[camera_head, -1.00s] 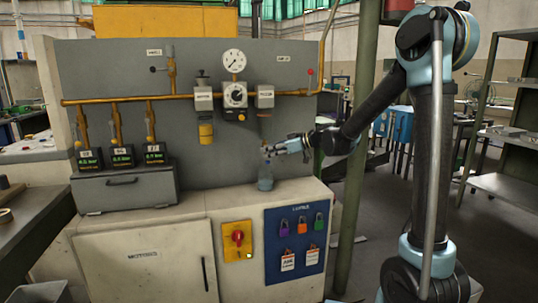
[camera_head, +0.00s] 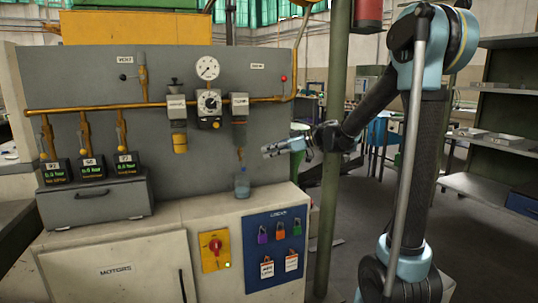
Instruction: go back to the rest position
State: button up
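My gripper (camera_head: 268,151) is at the end of my bent arm, in front of the grey panel, pointing left. It is just right of the hanging filter-like unit (camera_head: 240,108) and above and right of a small bluish-grey cup or bottle (camera_head: 242,186). That vessel stands upright on the cabinet top, below the unit's thin lower tip. A gap shows between my gripper and the vessel. I see nothing clearly held, but the fingers are too small to tell whether they are open or shut.
A cabinet (camera_head: 120,265) carries a red rotary switch (camera_head: 215,246) and a blue padlock board (camera_head: 275,250). A pressure gauge (camera_head: 207,68) and yellow pipe are on the panel. A green post (camera_head: 332,170) stands close behind my forearm. Shelving (camera_head: 490,185) is at right, with open floor before it.

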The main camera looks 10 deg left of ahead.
jog(key=s+d+f+m+h, duration=0.4)
jog(key=s+d+f, duration=0.3)
jog(key=s+d, duration=0.3)
jog(key=s+d+f+m+t+h, duration=0.1)
jog(key=s+d+f+m+h, duration=0.4)
jog(key=s+d, duration=0.4)
jog(key=s+d+f+m+h, duration=0.5)
jog(key=s+d+f+m, duration=0.3)
jog(key=d, duration=1)
jog(key=s, duration=0.2)
jog(key=shift+s+f+t, duration=0.3)
jog(key=shift+s+t, duration=0.05)
jog(key=shift+t, duration=0.05)
jog(key=shift+w+f, duration=0.2)
jog(key=shift+w, duration=0.2)
